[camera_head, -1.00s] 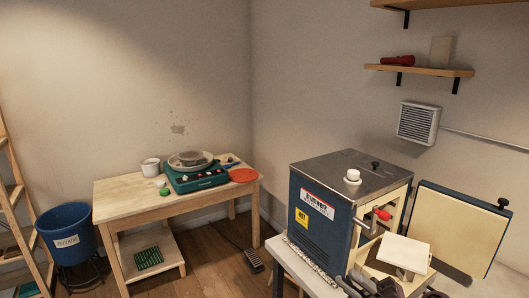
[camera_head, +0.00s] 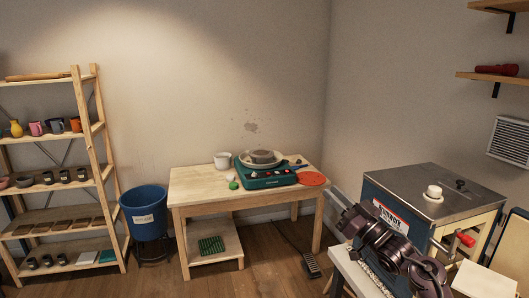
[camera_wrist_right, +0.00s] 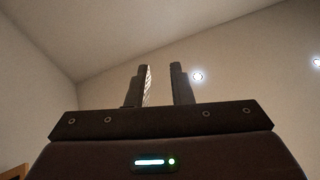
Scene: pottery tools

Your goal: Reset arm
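My right arm comes in at the lower right of the head view, in front of the blue kiln (camera_head: 385,200). Its gripper (camera_head: 343,207) points up and to the left, in the air and clear of the worktable. In the right wrist view the two fingers (camera_wrist_right: 160,85) stand apart with nothing between them; only wall and ceiling show behind. My left arm and gripper are not in view.
A blue bucket (camera_head: 144,222) and wooden shelves (camera_head: 90,130) stand left. Floor shows between table and kiln.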

